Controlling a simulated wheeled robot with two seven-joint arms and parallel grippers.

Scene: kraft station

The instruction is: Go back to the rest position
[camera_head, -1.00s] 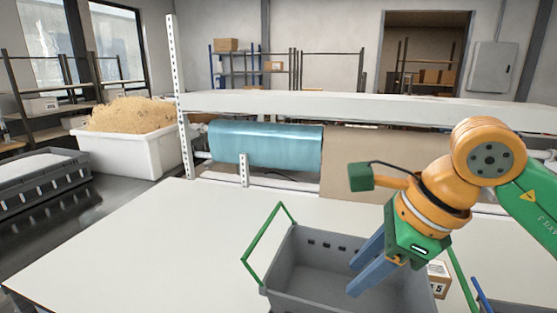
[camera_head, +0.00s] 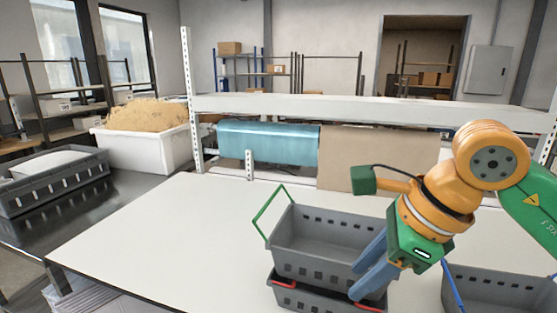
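My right gripper (camera_head: 368,268) is at the right of the head view, with its blue fingers pointing down and left. The fingers are in front of the right side of a grey basket (camera_head: 318,262). I see no object between them, and the two fingers look apart. I cannot tell whether they touch the basket. My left gripper does not show.
The grey basket has a green handle (camera_head: 264,214) and sits on another grey basket (camera_head: 312,299) with red handles. Another grey basket (camera_head: 497,285) stands at the lower right. The white table (camera_head: 165,235) is clear on its left. A shelf beam (camera_head: 330,108) crosses behind.

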